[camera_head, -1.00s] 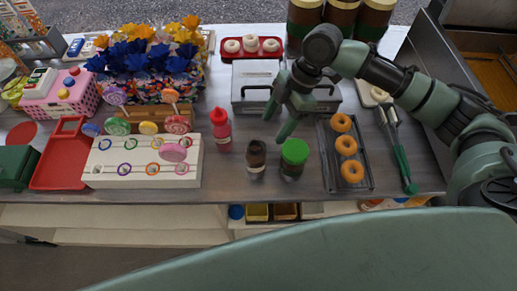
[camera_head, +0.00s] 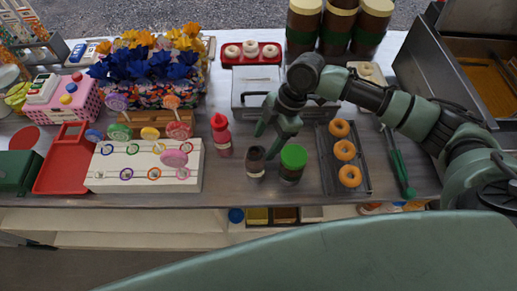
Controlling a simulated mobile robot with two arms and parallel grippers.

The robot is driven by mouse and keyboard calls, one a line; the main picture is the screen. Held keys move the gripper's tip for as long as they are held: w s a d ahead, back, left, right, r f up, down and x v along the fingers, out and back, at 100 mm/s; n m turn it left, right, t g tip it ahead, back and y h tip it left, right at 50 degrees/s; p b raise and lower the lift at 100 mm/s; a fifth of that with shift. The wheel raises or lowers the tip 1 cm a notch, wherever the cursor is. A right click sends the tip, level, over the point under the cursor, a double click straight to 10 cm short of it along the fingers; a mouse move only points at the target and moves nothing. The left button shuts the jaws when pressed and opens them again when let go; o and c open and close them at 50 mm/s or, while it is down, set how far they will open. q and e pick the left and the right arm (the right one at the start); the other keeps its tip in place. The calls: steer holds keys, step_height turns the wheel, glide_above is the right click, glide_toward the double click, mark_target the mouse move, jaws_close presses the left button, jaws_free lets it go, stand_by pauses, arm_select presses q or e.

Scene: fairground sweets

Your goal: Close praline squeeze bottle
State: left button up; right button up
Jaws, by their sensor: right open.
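A small dark brown bottle (camera_head: 255,163) with a pale label band stands upright near the front edge of the counter; I take it for the praline squeeze bottle. Its top is dark, and I cannot tell whether a cap is open there. My right gripper (camera_head: 265,144) is open and empty. Its fingers point down, just above and behind the bottle's top, with one fingertip close to the bottle's right side. I cannot tell whether they touch. My left gripper is not in view.
A green-lidded jar (camera_head: 292,163) stands close right of the brown bottle. A red squeeze bottle (camera_head: 221,136) stands to the left, beside the white lollipop stand (camera_head: 135,185). A tray of doughnuts (camera_head: 366,185) lies to the right. A grey metal box (camera_head: 250,86) is behind.

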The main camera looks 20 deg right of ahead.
steer(key=shift+x, duration=1.45)
steer(key=shift+a, duration=0.1)
jaws_close()
steer(key=shift+r, duration=0.1)
step_height(320, 180, up, 20)
steer(key=b, duration=0.1)
steer(key=shift+b, duration=0.35)
